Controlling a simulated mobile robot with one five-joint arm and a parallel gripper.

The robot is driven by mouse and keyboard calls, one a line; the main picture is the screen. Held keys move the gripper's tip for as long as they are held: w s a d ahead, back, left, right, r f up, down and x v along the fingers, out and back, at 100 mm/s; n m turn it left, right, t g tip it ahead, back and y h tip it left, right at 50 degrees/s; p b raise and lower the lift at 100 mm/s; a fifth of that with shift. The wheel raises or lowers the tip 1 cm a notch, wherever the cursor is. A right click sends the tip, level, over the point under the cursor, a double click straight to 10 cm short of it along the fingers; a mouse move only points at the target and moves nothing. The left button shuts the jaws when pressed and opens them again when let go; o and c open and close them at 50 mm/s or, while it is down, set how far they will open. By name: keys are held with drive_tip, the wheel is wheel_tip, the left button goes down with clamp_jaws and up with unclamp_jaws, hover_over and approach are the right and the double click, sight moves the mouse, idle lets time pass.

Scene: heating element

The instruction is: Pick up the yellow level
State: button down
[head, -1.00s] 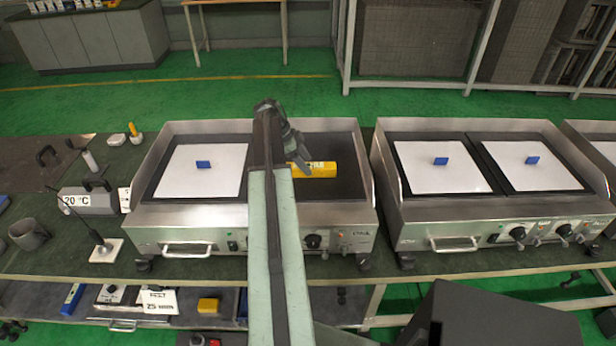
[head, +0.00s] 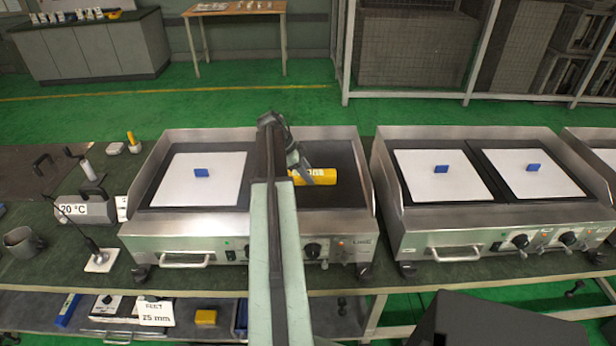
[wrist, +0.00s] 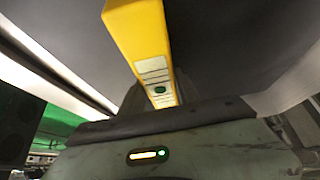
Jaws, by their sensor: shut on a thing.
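The yellow level (head: 318,177) is over the dark right-hand plate of the left griddle in the head view. Part of it is hidden behind my arm and gripper. My gripper (head: 301,172) is shut on it, with a finger across its near side. In the wrist view the yellow level (wrist: 142,40) runs from the top centre down to the gripper, showing a pale label and a green spot. I cannot tell whether the level is touching the plate or just above it.
The left griddle (head: 180,222) has a white sheet (head: 198,182) with a blue block (head: 201,173). A second griddle (head: 480,215) stands to the right with two white sheets. A stand, a cup (head: 22,240) and a grey box (head: 85,208) are on the left bench.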

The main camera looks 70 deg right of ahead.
sight(313, 173)
wheel_tip(313, 173, up, 4)
drive_tip(key=p, duration=0.3)
drive_tip(key=shift+f, duration=0.2)
drive_tip(key=s+a+r+p, duration=0.1)
drive_tip(key=s+a, duration=0.3)
drive_tip(key=a, duration=1.1)
drive_tip(key=shift+a, duration=0.25)
drive_tip(key=shift+s, duration=0.1)
